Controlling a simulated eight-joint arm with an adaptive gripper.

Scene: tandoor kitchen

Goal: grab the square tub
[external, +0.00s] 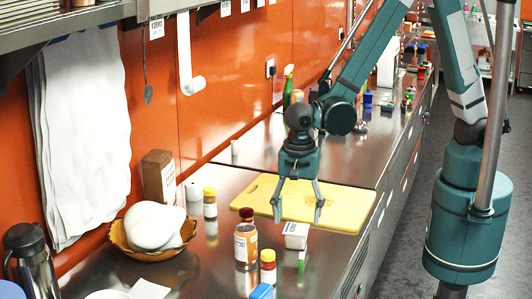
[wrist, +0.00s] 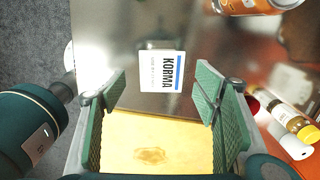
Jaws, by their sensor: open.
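The square tub (external: 296,235) is small and white with a blue stripe, and stands on the steel counter just in front of the cutting board. In the wrist view, the tub (wrist: 160,70) shows its top, lettered KORMA, ahead of the fingertips and centred between them. My gripper (external: 298,207) is open and empty, pointing down over the yellow cutting board (external: 345,197). In the wrist view, my gripper (wrist: 161,105) has its two green pads spread wide, with the board below them. The tub is apart from both fingers.
An orange-labelled jar (external: 246,246) and a yellow-capped bottle (external: 268,268) stand left of the tub. A blue item (external: 262,292) lies nearer the camera. A basket with white rounded items (external: 152,228) is at the left. The counter's right edge drops to the floor.

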